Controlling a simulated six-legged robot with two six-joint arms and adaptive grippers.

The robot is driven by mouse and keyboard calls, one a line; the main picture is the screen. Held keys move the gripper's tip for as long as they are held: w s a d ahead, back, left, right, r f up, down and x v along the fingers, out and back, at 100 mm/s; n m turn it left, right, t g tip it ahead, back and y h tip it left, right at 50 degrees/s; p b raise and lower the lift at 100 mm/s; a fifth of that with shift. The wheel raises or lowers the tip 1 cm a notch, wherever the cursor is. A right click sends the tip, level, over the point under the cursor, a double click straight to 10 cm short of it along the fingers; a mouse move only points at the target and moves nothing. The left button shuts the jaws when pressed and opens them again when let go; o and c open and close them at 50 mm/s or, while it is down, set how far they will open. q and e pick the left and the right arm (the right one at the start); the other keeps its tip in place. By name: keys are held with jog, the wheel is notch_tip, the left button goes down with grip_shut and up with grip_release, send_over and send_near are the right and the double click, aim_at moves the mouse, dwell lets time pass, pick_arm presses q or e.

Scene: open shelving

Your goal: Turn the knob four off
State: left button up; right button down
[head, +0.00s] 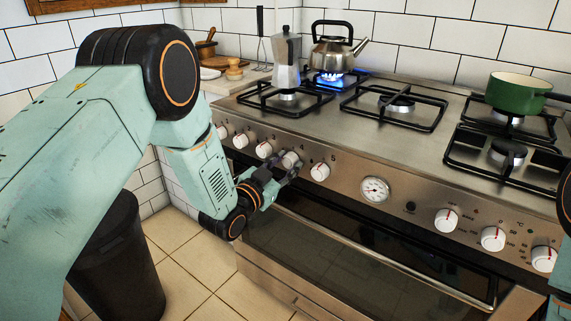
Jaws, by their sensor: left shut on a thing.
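Knob four (291,159) is a white knob on the stove's steel front panel, fourth from the left, partly hidden by gripper fingers. My left gripper (284,167) reaches in from the left and is shut on this knob. A blue flame (329,79) burns on the back burner under the steel kettle (333,52). The knob's exact turn angle cannot be made out. My right gripper is not in view; only a bit of my right arm shows at the right edge.
Neighbouring knobs (264,149) and (320,171) sit close on either side of the gripper. A moka pot (287,62) and a green pot (517,92) stand on the stove. The oven door handle (380,254) runs below; a dark bin (118,262) stands at left.

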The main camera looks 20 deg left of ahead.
pick_arm(q)
jog(key=m+p, duration=0.1)
jog(key=m, duration=0.5)
jog(key=shift+m, duration=0.3)
jog(key=m+h+p, duration=0.1)
jog(key=m, duration=0.4)
jog(key=shift+f+m, duration=0.1)
jog(key=shift+m, duration=0.6)
jog(key=o, duration=1.2)
jog(key=v, duration=1.2)
jog(key=shift+f, duration=0.15)
